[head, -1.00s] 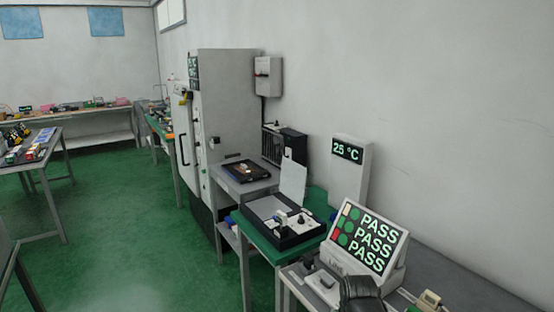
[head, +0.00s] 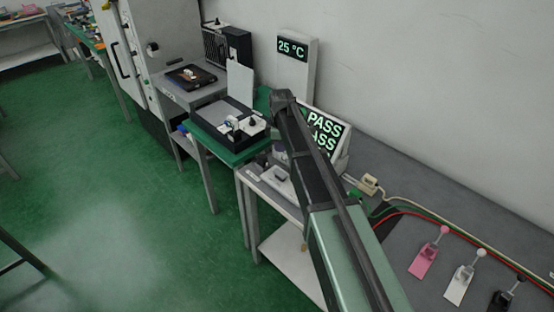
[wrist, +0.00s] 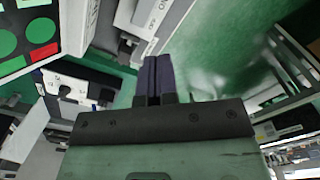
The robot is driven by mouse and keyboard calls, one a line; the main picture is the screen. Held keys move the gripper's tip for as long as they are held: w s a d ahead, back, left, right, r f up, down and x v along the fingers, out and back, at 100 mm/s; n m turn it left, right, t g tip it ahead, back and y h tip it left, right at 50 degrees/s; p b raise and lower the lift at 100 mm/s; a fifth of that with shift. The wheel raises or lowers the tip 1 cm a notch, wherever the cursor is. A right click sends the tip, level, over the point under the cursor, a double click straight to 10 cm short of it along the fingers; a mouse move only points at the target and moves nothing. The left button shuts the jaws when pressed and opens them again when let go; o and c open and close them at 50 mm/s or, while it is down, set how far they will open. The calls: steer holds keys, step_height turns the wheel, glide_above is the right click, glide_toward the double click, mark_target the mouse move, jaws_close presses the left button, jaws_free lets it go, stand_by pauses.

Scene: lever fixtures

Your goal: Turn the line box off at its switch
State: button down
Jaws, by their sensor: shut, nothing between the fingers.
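The line box, a pale console with a tilted PASS display (head: 334,138), stands on the grey bench by the wall in the head view, partly hidden by my arm. Its panel with green circles and red marks (wrist: 22,40) fills the upper left of the wrist view. A pale block with small lettering (wrist: 152,18), apparently a switch plate, lies at the top centre of the wrist view. A low pale unit (head: 278,182) sits in front of the console in the head view. My gripper (wrist: 158,60) is shut and empty, its dark fingers pointing towards the lettered block. Contact cannot be told.
A green table (head: 205,143) with a black tray unit stands left of the bench. A 25 °C display box (head: 296,65) stands by the wall. Pink (head: 424,262), white (head: 458,283) and black levers and several cables lie on the bench at right.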

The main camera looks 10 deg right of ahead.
mark_target(278, 170)
steer(key=w+n, duration=0.1)
steer(key=n, duration=0.2)
steer(key=w+n, duration=0.2)
steer(key=n, duration=0.1)
steer(key=w+n, duration=0.1)
steer(key=n, duration=0.3)
steer(key=shift+w, duration=0.2)
step_height(278, 170, down, 14)
steer(key=b, duration=1.4)
